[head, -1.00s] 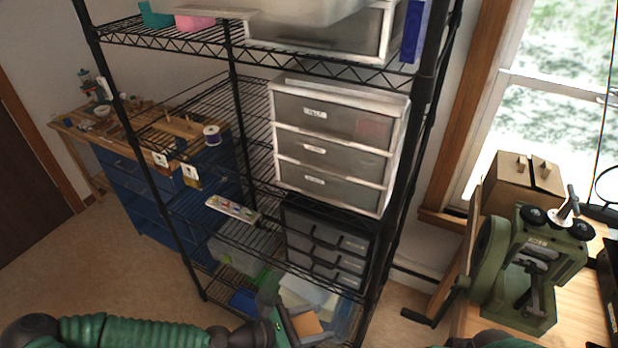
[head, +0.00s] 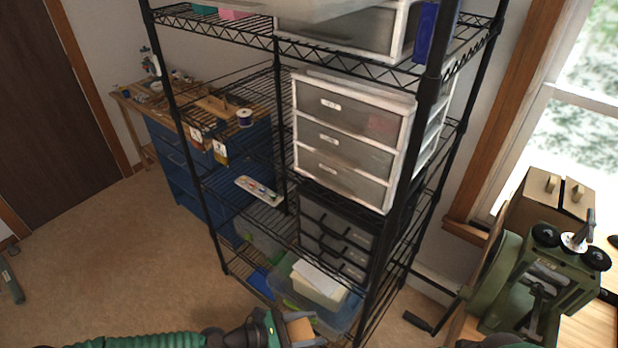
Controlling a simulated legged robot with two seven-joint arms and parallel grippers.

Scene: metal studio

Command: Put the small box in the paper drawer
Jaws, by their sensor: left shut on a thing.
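My left gripper (head: 285,330) is at the bottom centre, in front of the lower part of the wire shelf. It is shut on a small tan box (head: 302,331), which is partly cut off by the gripper's fingers. A white drawer unit (head: 352,138) with three grey translucent drawers stands on the middle shelf, up and to the right of the gripper. Its drawers are shut and carry small white labels that I cannot read, so I cannot tell which is the paper drawer. My right gripper is not in view.
A black drawer unit (head: 336,238) sits under the white one. A clear bin (head: 318,300) with papers is on the bottom shelf near the gripper. Black shelf posts (head: 404,185) stand in front. A green machine (head: 540,275) is at right.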

